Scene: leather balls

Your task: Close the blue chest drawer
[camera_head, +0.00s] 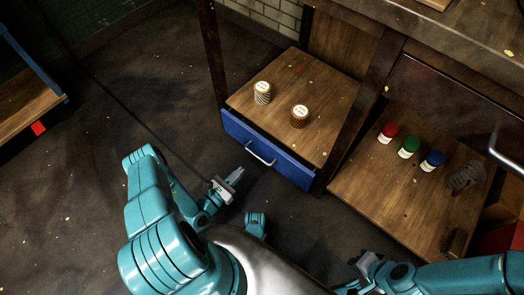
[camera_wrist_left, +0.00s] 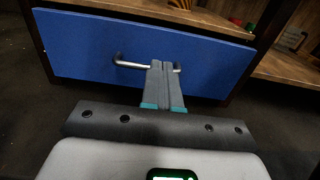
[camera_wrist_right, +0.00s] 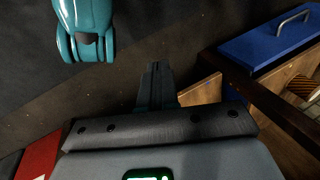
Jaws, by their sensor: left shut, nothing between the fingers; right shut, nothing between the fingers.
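The blue drawer (camera_head: 285,165) sits low in the wooden unit, under a shelf. A narrow dark strip shows between its top edge and the shelf. Its front also fills much of the left wrist view (camera_wrist_left: 85,50), with a metal bar handle (camera_wrist_left: 128,64). My left gripper (camera_head: 238,173) is shut and empty, in front of the handle. In the left wrist view its fingertips (camera_wrist_left: 163,66) cover the middle of the bar; I cannot tell if they touch it. My right gripper (camera_wrist_right: 154,70) is shut and empty, over the floor beside the unit, away from the drawer.
Two patterned, white-topped containers (camera_head: 299,117) stand on the shelf above the drawer. Red (camera_head: 388,132), green (camera_head: 408,147) and blue (camera_head: 431,160) jars stand on the right shelf (camera_head: 375,185). A dark post stands between the shelves. The floor (camera_head: 120,100) left of the unit is clear.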

